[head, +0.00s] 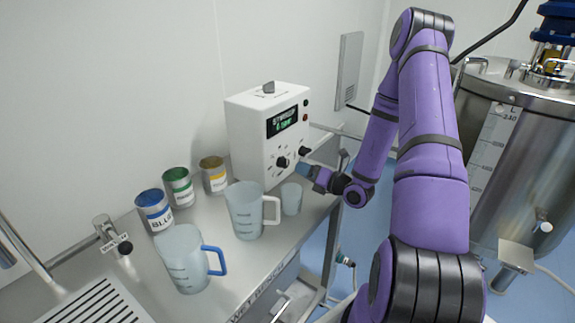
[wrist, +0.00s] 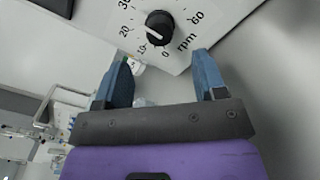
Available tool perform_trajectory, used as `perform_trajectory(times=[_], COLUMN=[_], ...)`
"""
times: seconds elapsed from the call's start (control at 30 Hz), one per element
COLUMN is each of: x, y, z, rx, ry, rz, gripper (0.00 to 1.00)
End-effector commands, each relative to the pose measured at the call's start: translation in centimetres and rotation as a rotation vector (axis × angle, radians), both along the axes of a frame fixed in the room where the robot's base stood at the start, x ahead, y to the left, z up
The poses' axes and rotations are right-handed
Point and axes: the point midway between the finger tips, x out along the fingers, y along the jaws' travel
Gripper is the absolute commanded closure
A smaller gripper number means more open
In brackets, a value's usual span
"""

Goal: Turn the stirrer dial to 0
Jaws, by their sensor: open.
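The stirrer box (head: 262,135) is white and stands on the steel bench against the wall. Its front has a lit display (head: 283,121) and black knobs. The wrist view shows the stirrer dial (wrist: 159,26), a round black knob with a white mark, ringed by numbers and "rpm". My gripper (head: 301,168) is open and empty in front of the box face. In the wrist view, its blue fingers (wrist: 162,57) are apart, short of the dial and not touching it.
A jug with a white handle (head: 246,211), a small cup (head: 291,199) and a blue-handled jug (head: 186,260) stand on the bench. Several paint cans (head: 178,187) line the wall. A steel tank (head: 520,150) stands at the right.

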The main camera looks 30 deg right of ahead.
Motion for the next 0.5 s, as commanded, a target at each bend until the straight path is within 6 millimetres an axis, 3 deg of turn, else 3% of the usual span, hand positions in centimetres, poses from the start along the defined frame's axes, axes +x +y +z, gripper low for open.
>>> perform_trajectory(times=[0.2,0.5], x=[3.7,6.5], y=[1.4,2.4], z=[0.0,0.0], rx=[0.0,-0.001], ry=[-0.002,0.0], rz=[0.003,0.001], gripper=[0.36,0.36])
